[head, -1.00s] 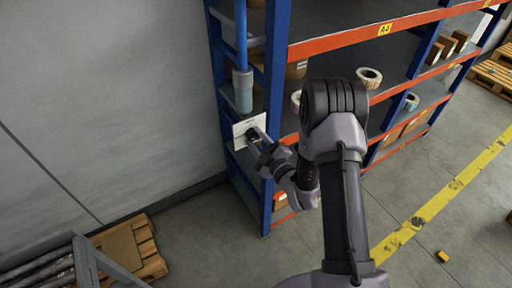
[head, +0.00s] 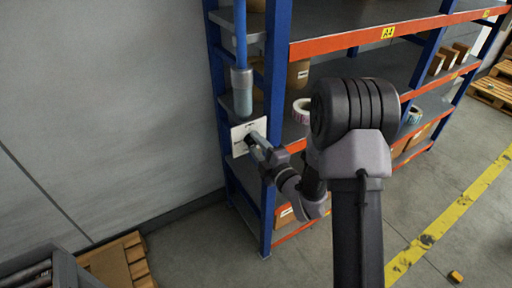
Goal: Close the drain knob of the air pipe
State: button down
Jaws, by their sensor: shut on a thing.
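The blue air pipe (head: 240,35) runs down the end of the shelving rack to a grey-blue cylindrical bowl (head: 242,92). A white plate (head: 238,143) with small dark markings is just below the bowl. My gripper (head: 251,141) reaches in from the right in front of this plate. It is shut on a small dark part there, which I take to be the drain knob (head: 248,139). The knob is mostly hidden by the fingers, so its turn position cannot be seen.
The rack's blue upright (head: 276,100) stands right beside my gripper, with orange beams (head: 365,35) to the right. A label roll (head: 301,108) sits on a shelf behind my arm. A pale wall (head: 100,100) is at left. Pallets (head: 122,262) lie at lower left.

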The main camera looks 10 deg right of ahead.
dwell(0.3)
jog(key=c, duration=0.9)
grip_release()
jog(key=p+v, duration=0.7)
jog(key=v, duration=1)
jog(key=shift+s, duration=0.2)
